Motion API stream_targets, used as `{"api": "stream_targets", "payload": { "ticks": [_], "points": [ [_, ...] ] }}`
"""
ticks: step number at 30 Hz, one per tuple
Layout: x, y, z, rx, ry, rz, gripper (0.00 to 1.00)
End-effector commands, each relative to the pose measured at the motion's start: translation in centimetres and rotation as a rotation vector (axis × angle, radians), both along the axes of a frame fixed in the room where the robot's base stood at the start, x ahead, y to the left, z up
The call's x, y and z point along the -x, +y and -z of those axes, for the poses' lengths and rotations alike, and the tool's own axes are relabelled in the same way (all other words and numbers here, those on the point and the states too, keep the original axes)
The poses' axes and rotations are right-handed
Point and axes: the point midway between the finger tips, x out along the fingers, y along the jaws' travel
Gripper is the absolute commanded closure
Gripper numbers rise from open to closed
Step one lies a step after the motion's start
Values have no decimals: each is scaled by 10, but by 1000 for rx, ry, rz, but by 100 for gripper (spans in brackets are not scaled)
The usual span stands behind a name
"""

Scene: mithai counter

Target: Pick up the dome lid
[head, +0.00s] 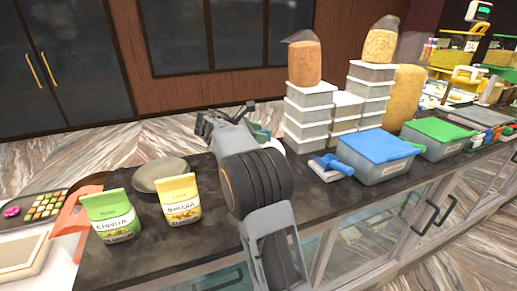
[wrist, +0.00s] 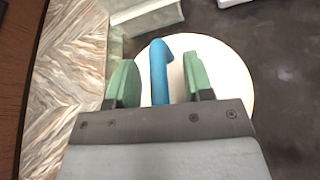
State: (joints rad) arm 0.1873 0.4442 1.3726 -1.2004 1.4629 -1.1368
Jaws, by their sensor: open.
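The dome lid (wrist: 232,75) seems to be the round cream thing in the wrist view, with a blue bent handle (wrist: 158,70) rising from it. My gripper (wrist: 160,82) is open, with one green finger on each side of the handle. The fingers look apart from the handle, with a gap on both sides. Their height against it is hard to tell. The lid's near part is hidden behind my gripper. In the head view my arm hides most of that spot.
A grey rounded dish (head: 158,174), a green packet (head: 112,215) and a yellow packet (head: 180,198) stand left of my arm. Stacked boxes (head: 307,115) and a blue-lidded tub (head: 378,160) stand to the right. The counter's far edge is close to the lid.

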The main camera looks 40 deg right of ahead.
Motion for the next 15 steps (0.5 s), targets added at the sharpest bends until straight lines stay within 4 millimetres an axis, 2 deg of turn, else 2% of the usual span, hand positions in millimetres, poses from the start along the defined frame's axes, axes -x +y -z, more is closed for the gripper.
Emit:
{"api": "stream_targets", "payload": {
  "ticks": [2, 15],
  "points": [
    [0, 0, 0, 0, 0, 0, 53],
    [0, 0, 0, 0, 0, 0, 94]
  ]
}}
